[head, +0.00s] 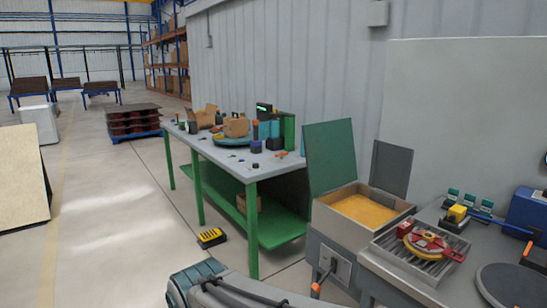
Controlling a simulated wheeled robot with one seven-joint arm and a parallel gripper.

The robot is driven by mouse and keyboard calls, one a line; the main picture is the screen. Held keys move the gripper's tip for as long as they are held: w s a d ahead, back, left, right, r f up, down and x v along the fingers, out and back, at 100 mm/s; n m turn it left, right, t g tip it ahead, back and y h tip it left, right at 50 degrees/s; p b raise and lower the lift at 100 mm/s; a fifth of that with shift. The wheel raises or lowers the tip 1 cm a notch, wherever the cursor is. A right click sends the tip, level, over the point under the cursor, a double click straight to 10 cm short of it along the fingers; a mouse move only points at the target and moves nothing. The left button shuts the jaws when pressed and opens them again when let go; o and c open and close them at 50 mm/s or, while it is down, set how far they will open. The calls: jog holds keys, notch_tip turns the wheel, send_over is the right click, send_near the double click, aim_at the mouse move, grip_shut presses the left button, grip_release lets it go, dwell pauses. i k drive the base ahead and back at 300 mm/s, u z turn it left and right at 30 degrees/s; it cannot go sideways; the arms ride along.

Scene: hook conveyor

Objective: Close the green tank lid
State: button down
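The green tank lid (330,157) stands raised, nearly upright, at the left side of the tank (337,226). The tank is a box with a pale rim, open on top, with orange-yellow contents (358,211) showing inside. A second, dark grey panel (391,167) stands raised at the tank's back right. Part of my arm shows at the bottom edge, in front of and left of the tank. My gripper is not in view.
A green-legged workbench (252,177) with parts on top stands left of the tank. A yellow-black object (211,238) lies on the floor beside it. At right, a grey table (425,291) carries a ribbed tray (392,250) and a red-yellow wheel (427,243). The left floor aisle is clear.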

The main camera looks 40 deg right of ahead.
aim_at(329, 149)
jog(key=z, duration=0.05)
jog(key=i, duration=1.2)
jog(key=z, duration=0.5)
jog(key=i, duration=1.35)
jog(key=z, duration=1.8)
jog(key=i, duration=0.75)
jog(key=z, duration=0.75)
